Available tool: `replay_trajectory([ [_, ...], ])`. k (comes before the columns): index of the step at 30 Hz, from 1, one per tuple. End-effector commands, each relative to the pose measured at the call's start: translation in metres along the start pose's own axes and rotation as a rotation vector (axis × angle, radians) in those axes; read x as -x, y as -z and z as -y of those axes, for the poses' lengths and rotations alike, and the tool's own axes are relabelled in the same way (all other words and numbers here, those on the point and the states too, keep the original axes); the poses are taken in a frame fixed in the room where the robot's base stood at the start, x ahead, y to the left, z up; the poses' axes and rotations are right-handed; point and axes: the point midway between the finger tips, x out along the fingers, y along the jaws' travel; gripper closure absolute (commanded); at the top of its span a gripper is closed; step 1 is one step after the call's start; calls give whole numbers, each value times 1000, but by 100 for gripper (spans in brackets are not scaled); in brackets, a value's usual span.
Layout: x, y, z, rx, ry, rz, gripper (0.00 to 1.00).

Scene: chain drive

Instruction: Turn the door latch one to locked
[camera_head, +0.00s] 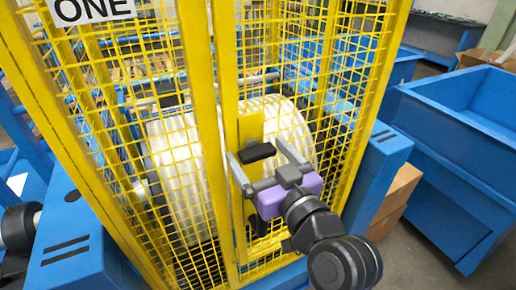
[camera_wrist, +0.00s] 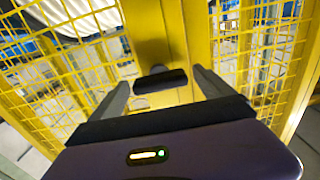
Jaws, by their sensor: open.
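The door latch one shows as a black bar (camera_head: 257,152) on the yellow door frame post, below the sign reading "ONE" (camera_head: 92,8). It lies close to horizontal, tilted slightly in the head view. In the wrist view the latch (camera_wrist: 160,81) sits across the yellow post, between the fingers. My gripper (camera_head: 259,157) is open, with one finger on each side of the latch. In the wrist view my gripper (camera_wrist: 162,88) shows gaps between the latch ends and both fingers. I cannot tell how far the fingertips are from the post.
Yellow mesh guarding (camera_head: 335,110) surrounds a large white roll (camera_head: 180,160) behind the door. A blue bin (camera_head: 450,130) stands to the right, with a cardboard box (camera_head: 398,195) beside the cage. Bare floor (camera_head: 405,262) shows at the lower right.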

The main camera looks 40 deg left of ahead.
Motion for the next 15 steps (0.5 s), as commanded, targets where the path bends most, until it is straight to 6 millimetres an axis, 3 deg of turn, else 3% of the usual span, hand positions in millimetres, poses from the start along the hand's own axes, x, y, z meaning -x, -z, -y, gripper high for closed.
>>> replay_trajectory([
  [11, -9, 0, 0, 0, -1, -1, 9],
  [12, -9, 0, 0, 0, -1, -1, 11],
  [15, -9, 0, 0, 0, -1, -1, 31],
])
